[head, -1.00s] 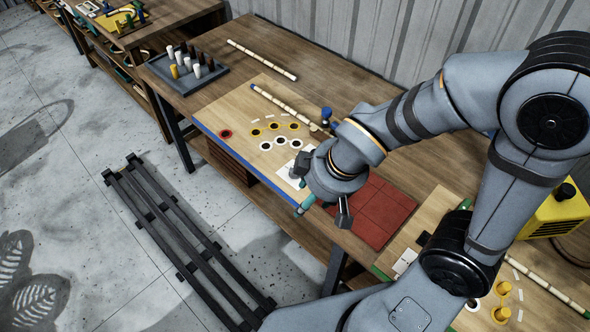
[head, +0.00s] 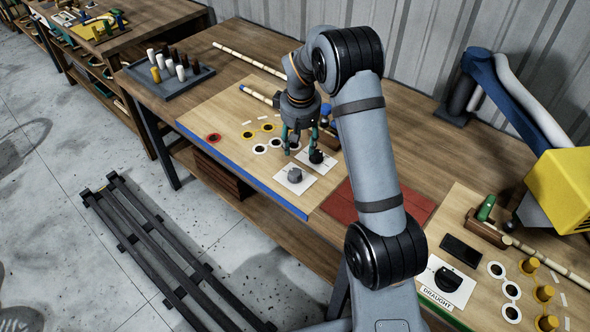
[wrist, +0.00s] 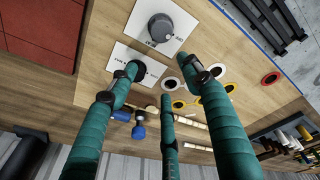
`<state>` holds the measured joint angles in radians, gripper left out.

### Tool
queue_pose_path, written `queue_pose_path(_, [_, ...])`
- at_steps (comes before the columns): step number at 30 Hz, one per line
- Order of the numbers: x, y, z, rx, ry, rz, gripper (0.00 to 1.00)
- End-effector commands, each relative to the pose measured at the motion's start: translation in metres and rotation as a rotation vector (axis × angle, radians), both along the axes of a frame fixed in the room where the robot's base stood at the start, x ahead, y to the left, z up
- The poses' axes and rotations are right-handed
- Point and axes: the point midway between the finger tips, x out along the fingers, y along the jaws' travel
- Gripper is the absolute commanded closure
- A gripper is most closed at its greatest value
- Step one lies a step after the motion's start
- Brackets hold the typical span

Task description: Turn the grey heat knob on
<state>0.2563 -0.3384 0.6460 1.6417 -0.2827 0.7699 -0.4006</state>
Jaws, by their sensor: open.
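The grey heat knob (head: 295,175) sits on a white card near the front edge of the light wooden board. In the wrist view the grey knob (wrist: 159,27) is at the top, beyond the fingertips and clear of them. My gripper (head: 300,138) is open and empty, pointing down above the board, behind the grey knob in the head view. In the wrist view its teal fingers (wrist: 163,78) are spread apart. A black knob (head: 316,156) on a second white card is close to the fingers; one finger partly covers it in the wrist view.
White and yellow rings (head: 260,148) lie left of the gripper. A red ring (head: 212,138) is farther left. A red tiled mat (head: 340,203) lies right of the board. A tray of pegs (head: 168,80) stands at the back left. A blue-ended rattan pole lies behind.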

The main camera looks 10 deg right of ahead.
Motion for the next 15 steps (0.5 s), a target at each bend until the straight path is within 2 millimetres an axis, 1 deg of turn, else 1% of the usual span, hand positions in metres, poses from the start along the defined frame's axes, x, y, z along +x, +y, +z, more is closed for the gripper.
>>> queue_pose_path(1, [0.006,0.003,0.002,-0.007,0.015,0.054,0.51])
queue_pose_path(4, [0.007,0.007,0.014,-0.019,0.051,0.176,0.51])
queue_pose_path(6, [-0.002,0.008,0.018,-0.022,0.092,0.261,0.51])
queue_pose_path(10, [-0.026,0.012,0.016,-0.016,0.178,0.407,0.51])
queue_pose_path(12, [-0.033,0.013,0.016,-0.012,0.200,0.470,0.51])
queue_pose_path(15, [-0.034,0.013,0.014,-0.017,0.204,0.532,0.51])
